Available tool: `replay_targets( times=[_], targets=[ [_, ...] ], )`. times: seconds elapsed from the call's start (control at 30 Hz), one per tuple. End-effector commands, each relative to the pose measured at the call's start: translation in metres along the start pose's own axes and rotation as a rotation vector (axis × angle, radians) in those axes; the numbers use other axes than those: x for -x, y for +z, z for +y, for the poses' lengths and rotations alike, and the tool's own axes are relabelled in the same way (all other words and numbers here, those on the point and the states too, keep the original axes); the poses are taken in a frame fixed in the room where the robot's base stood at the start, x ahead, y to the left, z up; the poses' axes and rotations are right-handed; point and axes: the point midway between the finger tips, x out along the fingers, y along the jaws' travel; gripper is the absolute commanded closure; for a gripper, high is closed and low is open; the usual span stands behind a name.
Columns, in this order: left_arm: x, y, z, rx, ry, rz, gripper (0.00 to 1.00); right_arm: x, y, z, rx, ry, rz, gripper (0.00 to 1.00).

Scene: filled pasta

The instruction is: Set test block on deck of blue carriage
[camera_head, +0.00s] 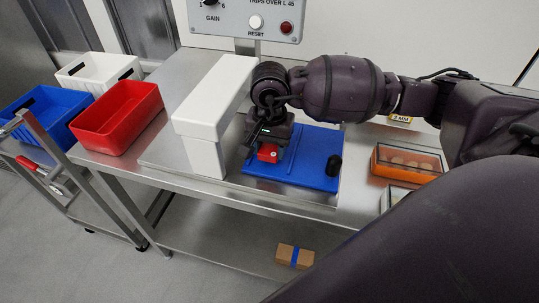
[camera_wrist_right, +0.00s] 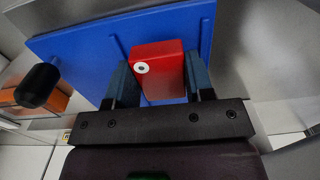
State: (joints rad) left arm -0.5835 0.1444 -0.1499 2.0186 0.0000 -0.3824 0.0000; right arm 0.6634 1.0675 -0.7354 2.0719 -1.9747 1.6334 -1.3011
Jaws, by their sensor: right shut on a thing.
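The test block is a small red block with a white dot ringed around a dark centre, seen in the head view (camera_head: 268,153) and in the right wrist view (camera_wrist_right: 160,70). My right gripper (camera_head: 272,146) is shut on it, with one finger on each side. The blue carriage (camera_head: 318,160) is a flat blue plate with a black knob, and it also shows in the right wrist view (camera_wrist_right: 85,55). The block is over the left part of the plate; I cannot tell whether it touches the deck. My left gripper is not in view.
A white arch-shaped housing (camera_head: 210,110) stands close left of my right gripper. A control box (camera_head: 245,18) is behind. Red (camera_head: 118,118), blue (camera_head: 45,108) and white (camera_head: 98,72) bins are at left. An orange box (camera_head: 405,165) is at right. A carton (camera_head: 295,257) lies on the lower shelf.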

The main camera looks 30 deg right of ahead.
Motion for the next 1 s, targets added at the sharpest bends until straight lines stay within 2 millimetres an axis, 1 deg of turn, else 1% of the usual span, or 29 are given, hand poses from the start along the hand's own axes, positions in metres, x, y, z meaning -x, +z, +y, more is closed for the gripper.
replay_targets(
  times=[0.03, 0.1, 0.2, 0.47, 0.63, 0.67, 0.7, 1.0],
  targets=[
    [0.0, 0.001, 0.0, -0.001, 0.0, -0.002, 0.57, -0.009, 0.001, 0.0, -0.001, 0.003, -0.004, 0.75],
    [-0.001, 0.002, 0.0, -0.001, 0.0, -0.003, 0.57, -0.02, 0.001, 0.001, -0.001, 0.004, -0.005, 0.75],
    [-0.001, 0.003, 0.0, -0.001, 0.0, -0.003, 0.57, -0.03, 0.001, 0.0, -0.001, 0.003, -0.003, 0.75],
    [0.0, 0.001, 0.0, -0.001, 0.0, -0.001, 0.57, -0.031, 0.0, 0.0, 0.0, 0.001, -0.001, 0.75],
    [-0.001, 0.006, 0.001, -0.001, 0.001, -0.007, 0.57, -0.035, 0.0, 0.0, 0.0, 0.002, -0.001, 0.75],
    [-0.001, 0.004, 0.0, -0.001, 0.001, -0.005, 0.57, -0.034, 0.0, 0.0, 0.0, 0.001, -0.001, 0.47],
    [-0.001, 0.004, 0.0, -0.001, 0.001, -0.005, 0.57, -0.034, 0.0, 0.0, 0.0, 0.001, -0.001, 0.41],
    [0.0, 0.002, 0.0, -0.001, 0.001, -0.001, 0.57, -0.032, 0.0, 0.0, 0.0, 0.0, -0.001, 0.41]
  ],
)
